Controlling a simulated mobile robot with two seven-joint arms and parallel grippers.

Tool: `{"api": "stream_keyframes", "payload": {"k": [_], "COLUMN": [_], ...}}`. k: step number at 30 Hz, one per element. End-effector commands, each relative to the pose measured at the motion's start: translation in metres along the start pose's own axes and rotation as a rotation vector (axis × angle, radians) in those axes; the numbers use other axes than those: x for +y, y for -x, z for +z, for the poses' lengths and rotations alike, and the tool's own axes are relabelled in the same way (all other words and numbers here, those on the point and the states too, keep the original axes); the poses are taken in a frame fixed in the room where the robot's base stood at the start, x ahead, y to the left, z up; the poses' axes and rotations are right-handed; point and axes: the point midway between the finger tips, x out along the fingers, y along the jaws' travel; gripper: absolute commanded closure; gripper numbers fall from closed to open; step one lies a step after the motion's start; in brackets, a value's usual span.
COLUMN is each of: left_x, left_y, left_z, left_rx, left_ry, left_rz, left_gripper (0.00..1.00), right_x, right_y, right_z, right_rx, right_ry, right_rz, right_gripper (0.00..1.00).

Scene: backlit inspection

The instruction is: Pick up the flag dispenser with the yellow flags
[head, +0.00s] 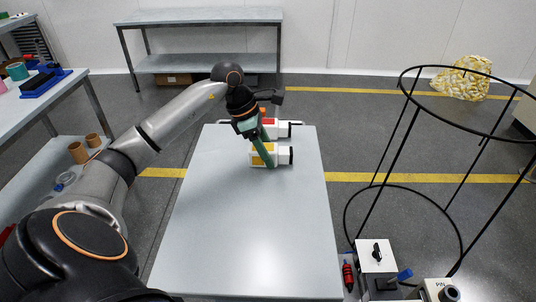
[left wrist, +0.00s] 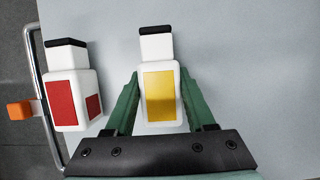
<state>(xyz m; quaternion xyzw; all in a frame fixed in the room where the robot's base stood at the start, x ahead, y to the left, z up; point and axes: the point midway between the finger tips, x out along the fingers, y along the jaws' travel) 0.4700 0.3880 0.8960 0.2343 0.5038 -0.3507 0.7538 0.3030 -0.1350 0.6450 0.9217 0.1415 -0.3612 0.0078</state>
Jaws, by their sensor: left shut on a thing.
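The flag dispenser with the yellow flags (left wrist: 160,95) is a white box with a yellow panel, a narrower white end and a black tip. It lies between the green fingers of my left gripper (left wrist: 158,100), which is shut on it. In the head view the same dispenser (head: 283,156) is near the far end of the grey table, partly behind the gripper (head: 267,158). A similar white dispenser with red panels (left wrist: 72,90) lies to its left in the wrist view; in the head view it (head: 270,129) is just beyond. My right gripper is not in view.
The grey table (head: 245,230) is clear toward the near side. A metal rail (left wrist: 40,100) with an orange piece (left wrist: 20,110) runs along its far edge. A black wire ring frame (head: 400,190) stands to the right, with small boxes (head: 376,257) near the table's corner.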

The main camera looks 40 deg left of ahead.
Motion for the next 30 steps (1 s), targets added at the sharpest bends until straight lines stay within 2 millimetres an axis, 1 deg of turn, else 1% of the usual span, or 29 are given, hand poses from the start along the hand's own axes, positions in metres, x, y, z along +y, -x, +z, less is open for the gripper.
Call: {"api": "stream_keyframes", "payload": {"k": [1,4,5,13,17,20,23,26,30], "left_x": [0.0,0.0,0.0,0.0,0.001,0.001,0.001,-0.017,-0.041], "left_y": [0.0,0.0,0.0,0.002,0.008,0.018,0.033,0.049,0.075], "left_z": [0.0,0.0,0.0,0.001,0.003,0.007,0.014,0.022,0.035], "left_rx": [0.0,0.0,0.0,-0.001,-0.001,-0.002,-0.003,0.0,-0.002], "left_ry": [0.0,0.0,0.0,0.0,-0.001,-0.001,-0.002,-0.007,-0.006], "left_rz": [0.0,0.0,0.001,0.001,0.002,0.004,0.005,0.005,0.006], "left_gripper": [0.86,0.98,1.0,1.0,1.0,1.0,1.0,1.0,1.0], "right_x": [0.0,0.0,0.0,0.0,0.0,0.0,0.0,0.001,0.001], "right_y": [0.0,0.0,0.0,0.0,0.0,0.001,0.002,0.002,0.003], "right_z": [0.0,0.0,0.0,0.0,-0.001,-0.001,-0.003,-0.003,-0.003], "right_rx": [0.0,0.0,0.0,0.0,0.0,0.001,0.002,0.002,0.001], "right_ry": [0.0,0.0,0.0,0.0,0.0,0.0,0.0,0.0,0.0], "right_rz": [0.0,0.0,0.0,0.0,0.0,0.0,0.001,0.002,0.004], "right_gripper": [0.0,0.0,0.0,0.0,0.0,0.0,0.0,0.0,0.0]}}
